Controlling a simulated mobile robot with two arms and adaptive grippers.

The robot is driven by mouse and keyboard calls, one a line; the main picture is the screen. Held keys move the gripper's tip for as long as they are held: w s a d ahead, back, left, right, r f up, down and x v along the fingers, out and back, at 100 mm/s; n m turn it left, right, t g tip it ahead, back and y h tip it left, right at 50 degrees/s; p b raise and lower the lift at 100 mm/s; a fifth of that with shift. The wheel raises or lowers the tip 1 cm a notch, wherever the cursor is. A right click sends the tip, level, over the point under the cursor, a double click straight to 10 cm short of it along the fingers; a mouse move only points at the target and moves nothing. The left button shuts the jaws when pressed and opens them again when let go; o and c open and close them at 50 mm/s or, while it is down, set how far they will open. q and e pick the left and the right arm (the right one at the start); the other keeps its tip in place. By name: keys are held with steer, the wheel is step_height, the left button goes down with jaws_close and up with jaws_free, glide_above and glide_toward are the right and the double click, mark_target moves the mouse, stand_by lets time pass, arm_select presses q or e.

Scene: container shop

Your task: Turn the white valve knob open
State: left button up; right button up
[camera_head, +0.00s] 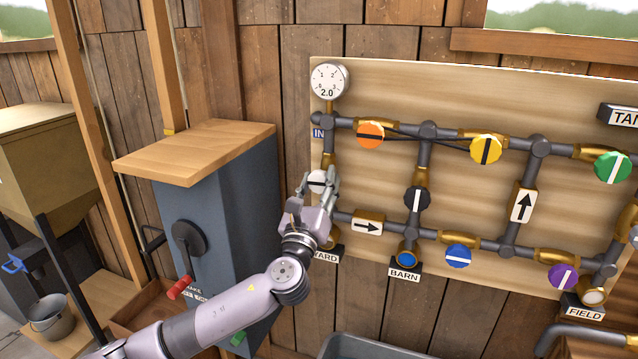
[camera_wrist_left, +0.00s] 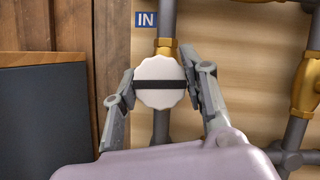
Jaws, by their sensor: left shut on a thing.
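The white valve knob (camera_head: 317,180) sits on the left vertical pipe of the board, below the IN label and above the YARD label. In the left wrist view the white knob (camera_wrist_left: 160,84) fills the space between my fingers, and its black bar lies horizontal, across the vertical pipe. My left gripper (camera_head: 319,184) is at the knob, one finger on each side, shut on it; in the left wrist view the gripper (camera_wrist_left: 160,88) frames it. The gripper partly hides the knob in the head view. My right gripper is not in view.
The board (camera_head: 460,90) also carries orange (camera_head: 370,135), yellow (camera_head: 486,149), black (camera_head: 417,198), blue (camera_head: 458,256), purple (camera_head: 563,277) and green (camera_head: 612,168) knobs. A gauge (camera_head: 329,81) reads 2.0. A blue-grey cabinet (camera_head: 215,220) with a wooden top stands left of my arm.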

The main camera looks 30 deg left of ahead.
arm_select(q)
steer(key=n+g+y, duration=0.1)
steer(key=n, duration=0.1)
steer(key=n+y, duration=0.1)
steer(key=n, duration=0.2)
steer(key=shift+r+n+g, duration=0.1)
steer(key=shift+n+g, duration=0.2)
steer(key=shift+g, duration=0.1)
steer(key=n+g+p, duration=0.1)
steer(key=n, duration=0.2)
steer(key=n+g+y+p, duration=0.1)
steer(key=n, duration=0.1)
steer(key=shift+n+y, duration=0.3)
steer(key=shift+n, duration=0.1)
steer(key=n+g+p, duration=0.2)
steer(key=n, duration=0.2)
steer(key=shift+r+n+p, duration=0.1)
steer(key=shift+n+p, duration=0.3)
steer(key=shift+n+g+h+p, duration=0.55)
steer(key=shift+n+p, duration=0.95)
steer(key=shift+n, duration=0.4)
steer(key=shift+f, duration=0.2)
steer(key=o, duration=1.2)
steer(key=shift+s, duration=0.1)
